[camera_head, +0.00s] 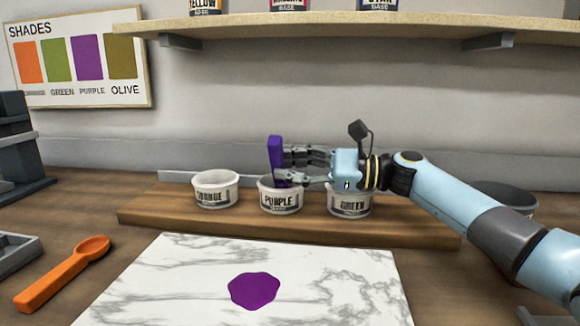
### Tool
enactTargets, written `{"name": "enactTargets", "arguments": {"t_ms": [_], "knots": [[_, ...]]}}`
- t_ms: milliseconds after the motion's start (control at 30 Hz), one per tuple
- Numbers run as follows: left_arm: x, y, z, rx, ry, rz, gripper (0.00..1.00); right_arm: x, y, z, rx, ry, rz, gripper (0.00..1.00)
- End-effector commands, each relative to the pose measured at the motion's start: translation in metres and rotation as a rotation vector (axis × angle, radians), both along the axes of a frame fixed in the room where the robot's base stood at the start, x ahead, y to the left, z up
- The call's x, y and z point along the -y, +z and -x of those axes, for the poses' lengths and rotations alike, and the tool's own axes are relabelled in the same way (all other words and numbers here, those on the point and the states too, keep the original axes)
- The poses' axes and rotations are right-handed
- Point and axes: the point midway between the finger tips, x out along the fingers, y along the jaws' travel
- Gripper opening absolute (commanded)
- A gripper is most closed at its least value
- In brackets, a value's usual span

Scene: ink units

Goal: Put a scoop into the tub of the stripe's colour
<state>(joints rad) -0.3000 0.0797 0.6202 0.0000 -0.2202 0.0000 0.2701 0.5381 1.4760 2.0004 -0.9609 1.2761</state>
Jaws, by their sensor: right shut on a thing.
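A purple scoop (276,156) is upright in my right gripper (284,166), which is shut on its handle. The scoop's lower end is at the mouth of the tub labelled PURPLE (280,199); whether it touches the inside is hidden by the rim and fingers. The tub labelled ORANGE (215,189) stands to its left, the tub labelled GREEN (349,205) to its right, partly behind my gripper. A purple blot (254,290) lies on the white marbled sheet (340,280). An orange scoop (65,270) lies on the table at left. My left gripper is not in view.
The tubs stand on a wooden board (150,208). A shelf (340,30) with paint cans overhangs the back. A shades chart (78,58) hangs on the wall at left. A grey tray (15,252) sits at the left edge.

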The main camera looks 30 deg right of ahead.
Motion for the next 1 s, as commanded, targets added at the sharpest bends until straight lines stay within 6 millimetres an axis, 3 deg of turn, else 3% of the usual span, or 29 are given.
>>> {"name": "enactTargets", "arguments": {"t_ms": [467,1000], "knots": [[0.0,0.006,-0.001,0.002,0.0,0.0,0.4,0.0,0.004,0.0,0.0,0.0,-0.001,0.0],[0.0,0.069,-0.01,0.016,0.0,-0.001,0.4,0.0,0.075,0.0,0.001,0.0,-0.001,0.0]]}}
